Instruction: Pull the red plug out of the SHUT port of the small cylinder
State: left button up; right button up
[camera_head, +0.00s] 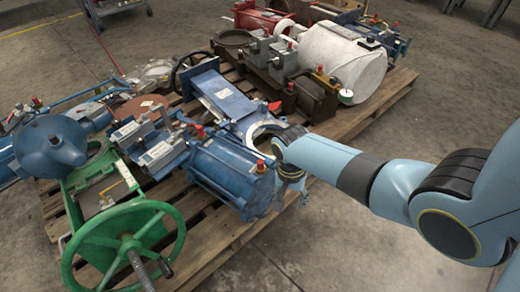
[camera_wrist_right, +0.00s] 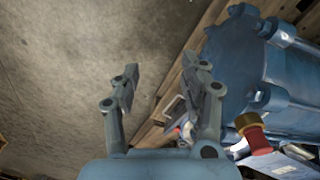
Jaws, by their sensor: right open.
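The small blue cylinder (camera_head: 228,172) lies on the pallet, left of my right gripper (camera_head: 292,192). A red plug (camera_head: 261,164) sits in a brass fitting at its near right end; another red plug (camera_head: 200,130) is at its far left end. I cannot read which port is SHUT. In the right wrist view, the cylinder's end (camera_wrist_right: 228,68) and one red plug in brass (camera_wrist_right: 254,134) are right of my right gripper (camera_wrist_right: 160,68). That gripper is open and empty, its fingers apart from the plug. My left gripper is not in view.
A green handwheel (camera_head: 125,245) stands at the front left. A blue valve body (camera_head: 50,145) is behind it. A large white cylinder (camera_head: 343,58) and other parts crowd the wooden pallet (camera_head: 378,105). The concrete floor right of the pallet is clear.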

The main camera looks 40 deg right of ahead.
aim_at(260, 162)
jog(key=w+r+m, duration=0.2)
jog(key=w+r, duration=0.2)
jog(key=w+r+m, duration=0.2)
jog(key=w+r, duration=0.2)
jog(key=w, duration=0.1)
jog(key=w+a+r+m, duration=0.1)
jog(key=w+r, duration=0.3)
jog(key=r, duration=0.1)
jog(key=shift+w+a+m+b, duration=0.1)
jog(key=shift+w+m+b, duration=0.2)
jog(key=shift+m, duration=0.1)
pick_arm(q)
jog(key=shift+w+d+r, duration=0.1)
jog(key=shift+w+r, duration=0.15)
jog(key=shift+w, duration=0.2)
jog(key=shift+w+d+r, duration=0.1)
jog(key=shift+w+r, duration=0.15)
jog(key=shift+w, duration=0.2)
